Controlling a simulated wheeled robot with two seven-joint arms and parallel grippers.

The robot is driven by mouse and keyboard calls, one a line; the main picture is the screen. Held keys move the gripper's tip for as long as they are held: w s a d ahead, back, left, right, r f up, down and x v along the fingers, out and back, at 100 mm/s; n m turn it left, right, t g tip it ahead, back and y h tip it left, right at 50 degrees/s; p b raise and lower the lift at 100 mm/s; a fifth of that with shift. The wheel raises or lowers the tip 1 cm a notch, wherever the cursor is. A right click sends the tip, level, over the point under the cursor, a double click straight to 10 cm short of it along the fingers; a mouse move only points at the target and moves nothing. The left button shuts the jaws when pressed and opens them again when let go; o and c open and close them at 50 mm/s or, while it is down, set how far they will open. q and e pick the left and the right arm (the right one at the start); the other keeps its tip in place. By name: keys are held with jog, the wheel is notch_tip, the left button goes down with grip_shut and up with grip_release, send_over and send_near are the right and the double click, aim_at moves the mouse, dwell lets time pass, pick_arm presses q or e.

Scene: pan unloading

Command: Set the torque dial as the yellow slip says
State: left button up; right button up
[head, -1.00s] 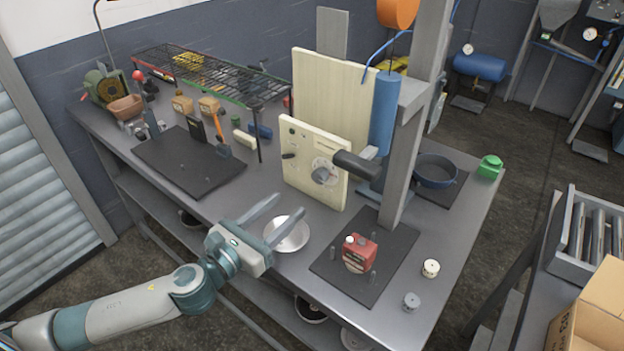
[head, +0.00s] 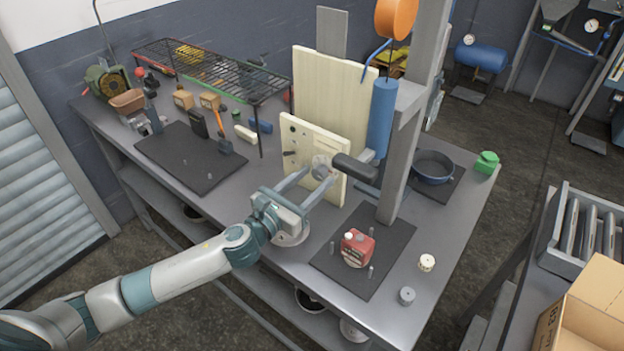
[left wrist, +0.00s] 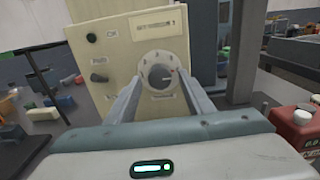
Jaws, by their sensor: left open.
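The torque dial (left wrist: 158,74) is a round grey knob on the front of an upright cream panel (left wrist: 112,52) in the left wrist view. Marks ring it, too small to read. The dial also shows in the head view (head: 321,169), on the panel (head: 299,148). My left gripper (head: 308,183) is open in front of the panel; its two fingers point at the dial, one on each side. In the left wrist view the fingers (left wrist: 157,90) flank the dial's lower part. I cannot tell whether they touch it. I cannot make out a yellow slip.
A black cylindrical handle (head: 356,168) juts out right of the dial. A red canister (head: 357,246) stands on a dark mat (head: 327,259) to the right. A grey post (head: 399,165) rises behind.

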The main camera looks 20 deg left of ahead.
jog(key=shift+d, duration=0.15)
pick_arm(q)
jog(key=c, duration=1.1)
pick_arm(e)
jog(key=shift+d, duration=0.3)
